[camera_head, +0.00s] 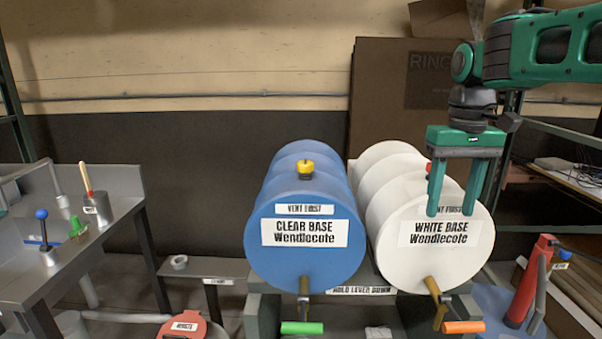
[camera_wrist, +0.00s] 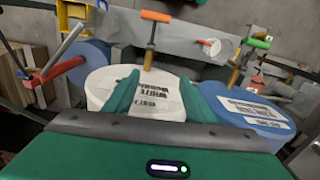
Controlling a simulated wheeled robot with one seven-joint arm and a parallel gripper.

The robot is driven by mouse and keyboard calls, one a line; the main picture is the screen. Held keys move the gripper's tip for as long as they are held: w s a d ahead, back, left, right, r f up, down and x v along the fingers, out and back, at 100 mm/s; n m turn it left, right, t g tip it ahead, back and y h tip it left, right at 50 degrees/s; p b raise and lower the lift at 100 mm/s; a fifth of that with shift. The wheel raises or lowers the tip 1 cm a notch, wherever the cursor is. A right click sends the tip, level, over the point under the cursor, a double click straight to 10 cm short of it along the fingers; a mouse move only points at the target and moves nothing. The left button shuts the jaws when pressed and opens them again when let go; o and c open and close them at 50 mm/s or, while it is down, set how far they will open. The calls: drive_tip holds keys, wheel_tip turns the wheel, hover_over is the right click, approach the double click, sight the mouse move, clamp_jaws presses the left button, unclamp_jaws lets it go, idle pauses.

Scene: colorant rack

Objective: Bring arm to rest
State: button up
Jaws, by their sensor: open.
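My gripper (camera_head: 452,213) is green, with two fingers pointing down, apart and with nothing between them. In the head view it hangs at the right, in front of the upper face of the white drum (camera_head: 470,240) labelled "WHITE BASE". My arm reaches in from the upper right. In the wrist view the two fingers of my gripper (camera_wrist: 158,95) frame part of the white drum (camera_wrist: 105,85) and its label. I cannot tell how far the fingertips are from the drum.
A blue drum (camera_head: 270,240) labelled "CLEAR BASE" lies left of the white one. Below them are a green-handled tap (camera_head: 302,328) and an orange-handled tap (camera_head: 464,327). A red lever device (camera_head: 528,290) stands at right. A grey bench (camera_head: 120,180) is at left. A large carton (camera_head: 372,100) stands behind.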

drive_tip(key=s+d+f+m, duration=0.2)
drive_tip(key=s+f, duration=0.3)
drive_tip(key=s, duration=0.3)
drive_tip(key=s+d+f+m, duration=0.2)
drive_tip(key=s+d+f, duration=0.3)
drive_tip(key=s, duration=0.3)
drive_tip(key=s+d+f+m, duration=0.2)
drive_tip(key=s+d+f, duration=0.2)
drive_tip(key=s+f, duration=0.3)
drive_tip(key=shift+s+d+f+m, duration=0.25)
drive_tip(key=shift+s+m, duration=0.15)
drive_tip(key=shift+s, duration=0.5)
drive_tip(key=shift+w+f, duration=0.2)
drive_tip(key=shift+w, duration=0.45)
